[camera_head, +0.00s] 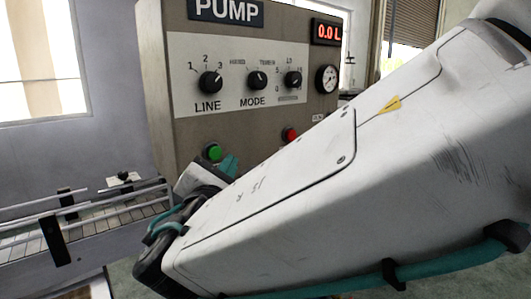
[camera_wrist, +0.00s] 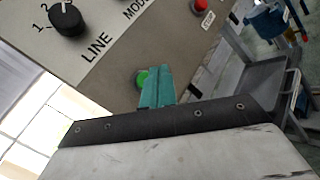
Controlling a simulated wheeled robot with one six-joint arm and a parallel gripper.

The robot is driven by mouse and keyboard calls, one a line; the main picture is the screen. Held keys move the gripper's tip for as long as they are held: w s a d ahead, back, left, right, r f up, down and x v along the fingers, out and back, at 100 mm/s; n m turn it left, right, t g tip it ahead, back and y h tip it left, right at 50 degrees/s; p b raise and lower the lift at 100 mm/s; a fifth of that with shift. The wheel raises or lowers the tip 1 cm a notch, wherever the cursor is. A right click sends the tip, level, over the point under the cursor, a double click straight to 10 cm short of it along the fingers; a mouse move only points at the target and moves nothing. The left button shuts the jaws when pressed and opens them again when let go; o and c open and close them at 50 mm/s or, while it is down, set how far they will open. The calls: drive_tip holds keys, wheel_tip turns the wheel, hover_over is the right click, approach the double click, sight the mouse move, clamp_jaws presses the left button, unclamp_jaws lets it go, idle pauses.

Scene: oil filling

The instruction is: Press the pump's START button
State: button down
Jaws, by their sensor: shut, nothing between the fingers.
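The pump panel (camera_head: 166,110) is a beige box with a "PUMP" sign. Its green button (camera_head: 212,152), low on the front, is partly visible in the head view; any label on it is hidden. The green button (camera_wrist: 141,79) also shows in the wrist view, partly behind the teal fingers. A red button (camera_head: 290,134) sits to its right, and it shows in the wrist view too (camera_wrist: 199,6). My gripper (camera_head: 230,163) is shut and empty, its teal fingertips just beside the green button in the picture. It also shows in the wrist view (camera_wrist: 156,78). I cannot tell whether the fingers touch the button.
LINE (camera_head: 210,82), MODE (camera_head: 257,80) and a third knob (camera_head: 292,79) sit above the buttons. A gauge (camera_head: 327,78) is at right. A conveyor (camera_head: 80,225) runs at lower left. My arm covers much of the head view.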

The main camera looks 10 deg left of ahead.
sight(221, 152)
drive_tip(key=shift+w+a, duration=0.75)
drive_tip(key=shift+a, duration=0.2)
drive_tip(key=shift+w+a, duration=0.1)
idle(1.4)
drive_tip(key=shift+w+a, duration=0.2)
drive_tip(key=shift+w+a, duration=0.35)
drive_tip(key=shift+a, duration=0.1)
idle(0.8)
drive_tip(key=shift+s+d, duration=0.1)
drive_tip(key=shift+d, duration=0.05)
drive_tip(key=shift+s+d, duration=0.5)
drive_tip(key=shift+d, duration=0.15)
drive_tip(key=s+d, duration=0.3)
drive_tip(key=shift+s+d, duration=0.15)
drive_tip(key=shift+d, duration=0.25)
idle(0.3)
